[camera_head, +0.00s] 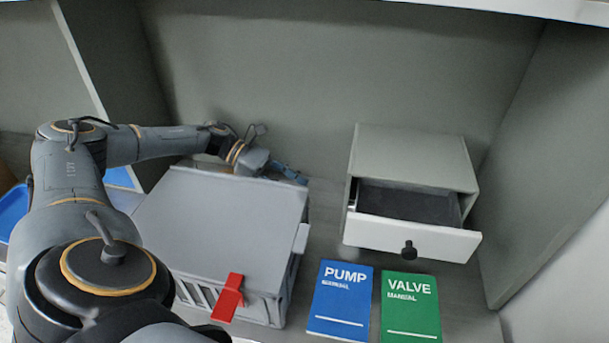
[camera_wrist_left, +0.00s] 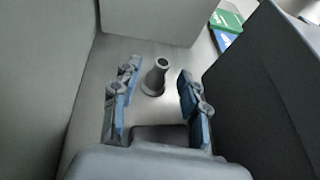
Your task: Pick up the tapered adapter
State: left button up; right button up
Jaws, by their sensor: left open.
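The tapered adapter (camera_wrist_left: 155,78) is a small grey piece with a wide base and a narrower tube with a dark open top. It stands upright on the shelf floor in the left wrist view. My left gripper (camera_wrist_left: 157,100) is open, with its blue-padded fingers to either side of the adapter's line and the adapter a little beyond them, apart from both. In the head view my left gripper (camera_head: 290,173) reaches behind the grey lidded box, and the adapter is hidden there. My right gripper is not in view.
The grey box (camera_head: 225,220) with a red latch (camera_head: 228,298) stands in front of my left gripper. A small cabinet (camera_head: 415,155) with an open, empty-looking drawer (camera_head: 410,235) stands to the right. Blue pump (camera_head: 341,300) and green valve (camera_head: 411,308) manuals lie in front. The back wall is close.

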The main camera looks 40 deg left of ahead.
pick_arm(q)
jog(key=shift+w+d+f, duration=0.2)
jog(key=shift+d, duration=0.2)
jog(key=shift+c, duration=0.2)
jog(key=shift+s, duration=0.1)
grip_shut()
